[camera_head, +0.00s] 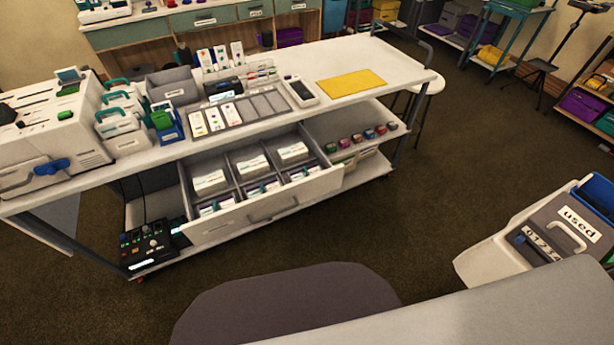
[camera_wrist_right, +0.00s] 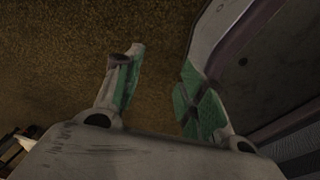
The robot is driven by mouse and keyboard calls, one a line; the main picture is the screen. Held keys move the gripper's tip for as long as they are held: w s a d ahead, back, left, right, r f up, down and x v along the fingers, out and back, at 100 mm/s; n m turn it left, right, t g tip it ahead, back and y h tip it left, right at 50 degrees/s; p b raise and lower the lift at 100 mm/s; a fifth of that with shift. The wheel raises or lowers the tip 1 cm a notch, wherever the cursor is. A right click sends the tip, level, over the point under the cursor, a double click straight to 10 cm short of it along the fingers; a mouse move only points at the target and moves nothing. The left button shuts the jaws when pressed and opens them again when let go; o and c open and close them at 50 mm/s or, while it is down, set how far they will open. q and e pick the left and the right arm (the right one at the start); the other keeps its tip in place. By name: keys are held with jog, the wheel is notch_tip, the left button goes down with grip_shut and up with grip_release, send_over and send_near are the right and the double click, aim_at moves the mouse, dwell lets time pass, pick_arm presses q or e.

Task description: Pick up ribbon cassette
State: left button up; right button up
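I cannot tell for certain which item is the ribbon cassette. An open drawer (camera_head: 262,208) below the tabletop holds white packs, such as a white pack (camera_head: 252,164), in compartments. My right gripper (camera_wrist_right: 160,65) shows in the right wrist view, its green-padded fingers apart with nothing between them, above brown carpet. Neither gripper shows in the head view.
A white machine (camera_head: 60,128) stands at the tabletop's left end. A yellow mat (camera_head: 351,84) lies at its right. A grey-white bin labelled "used" (camera_head: 578,222) is at the right. A black control box (camera_head: 148,248) sits low at the left. Carpet between table and bin is clear.

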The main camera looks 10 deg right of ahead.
jog(key=shift+d, duration=0.3)
